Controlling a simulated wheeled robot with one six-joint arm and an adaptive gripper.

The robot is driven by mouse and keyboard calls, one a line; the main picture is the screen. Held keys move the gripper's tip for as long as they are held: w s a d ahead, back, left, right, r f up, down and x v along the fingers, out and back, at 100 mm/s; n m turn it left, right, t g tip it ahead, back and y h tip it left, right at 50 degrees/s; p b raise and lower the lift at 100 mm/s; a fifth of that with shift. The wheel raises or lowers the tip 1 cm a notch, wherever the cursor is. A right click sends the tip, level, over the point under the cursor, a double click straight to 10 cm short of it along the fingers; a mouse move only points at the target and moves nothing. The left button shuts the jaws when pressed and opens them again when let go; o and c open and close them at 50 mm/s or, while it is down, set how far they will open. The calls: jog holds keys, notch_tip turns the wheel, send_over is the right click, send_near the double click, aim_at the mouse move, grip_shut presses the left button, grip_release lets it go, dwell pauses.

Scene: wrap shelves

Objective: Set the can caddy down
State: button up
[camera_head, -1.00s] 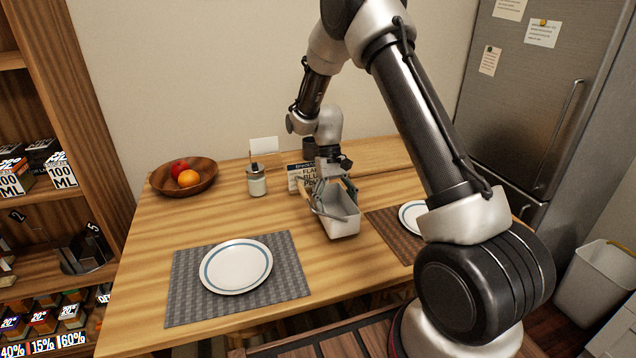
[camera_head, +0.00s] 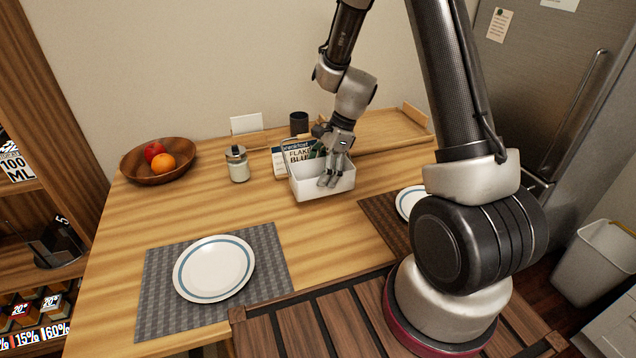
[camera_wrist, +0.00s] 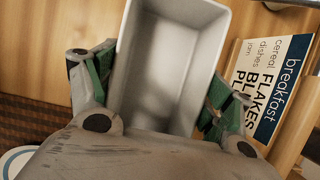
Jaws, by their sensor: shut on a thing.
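The can caddy is an empty, open-topped white-grey rectangular bin (camera_head: 306,187), at the back middle of the wooden table in the head view. In the wrist view its inside (camera_wrist: 172,62) is bare. My gripper (camera_head: 335,170) reaches down over the caddy. In the wrist view the green-padded fingers of my gripper (camera_wrist: 168,78) stand at its left and right sides, shut on it. The caddy looks about level, at or just above the tabletop; I cannot tell if its base touches. Its near end is hidden by my gripper in the wrist view.
A breakfast sign (camera_head: 281,162) stands close behind and left of the caddy. A glass jar (camera_head: 237,165), fruit bowl (camera_head: 135,172), dark cup (camera_head: 299,123) and wooden tray (camera_head: 400,136) are around it. Placemats with plates (camera_head: 213,268) lie in front. The middle-left tabletop is clear.

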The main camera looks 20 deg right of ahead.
jog(key=shift+f, duration=2.15)
jog(key=shift+f, duration=0.1)
jog(key=o, duration=1.2)
jog(key=shift+o, duration=0.2)
